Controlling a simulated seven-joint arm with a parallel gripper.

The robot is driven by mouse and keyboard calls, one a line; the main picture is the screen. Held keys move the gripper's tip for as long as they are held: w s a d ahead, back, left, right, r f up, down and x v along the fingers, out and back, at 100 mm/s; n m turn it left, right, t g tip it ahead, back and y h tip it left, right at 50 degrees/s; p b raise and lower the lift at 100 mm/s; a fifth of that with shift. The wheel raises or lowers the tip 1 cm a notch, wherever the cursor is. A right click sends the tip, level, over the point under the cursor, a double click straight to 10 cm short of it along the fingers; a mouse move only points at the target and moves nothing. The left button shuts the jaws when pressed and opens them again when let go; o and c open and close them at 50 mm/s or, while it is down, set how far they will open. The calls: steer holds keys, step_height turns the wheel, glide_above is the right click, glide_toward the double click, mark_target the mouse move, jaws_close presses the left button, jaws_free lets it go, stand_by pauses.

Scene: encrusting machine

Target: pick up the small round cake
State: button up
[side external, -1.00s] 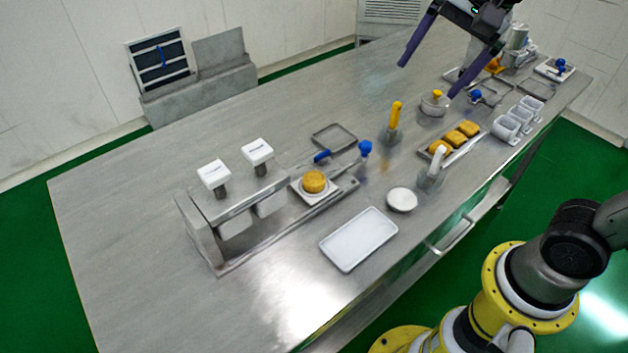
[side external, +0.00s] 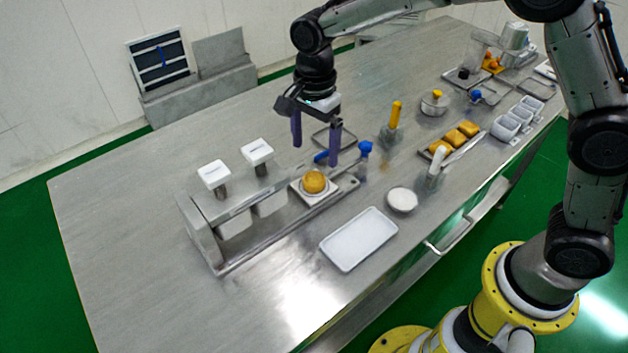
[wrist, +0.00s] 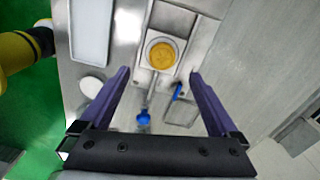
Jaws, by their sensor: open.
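The small round cake (side external: 314,182) is golden yellow and sits on a small white square plate (side external: 301,195) at the right end of the metal machine. It also shows in the wrist view (wrist: 163,55), beyond and between my fingertips. My gripper (side external: 315,154) points down above the cake, apart from it. Its two purple fingers are wide apart with nothing between them. In the wrist view my gripper (wrist: 159,74) has its fingers on either side of the line to the cake.
A metal stand with two white-topped dispensers (side external: 235,193) is left of the cake. Blue-handled tools (side external: 365,150) and a wire frame (side external: 334,138) lie close behind it. A white tray (side external: 358,240) and white bowl (side external: 402,200) stand in front. The table's left is clear.

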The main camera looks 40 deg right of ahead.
mark_target(314, 177)
steer(key=f, duration=0.8)
steer(key=shift+w+d+f, duration=0.2)
steer(key=shift+w+f, duration=0.05)
steer(key=shift+f, duration=0.15)
steer(key=c, duration=1.4)
steer(key=shift+c, duration=0.2)
steer(key=shift+r, duration=0.15)
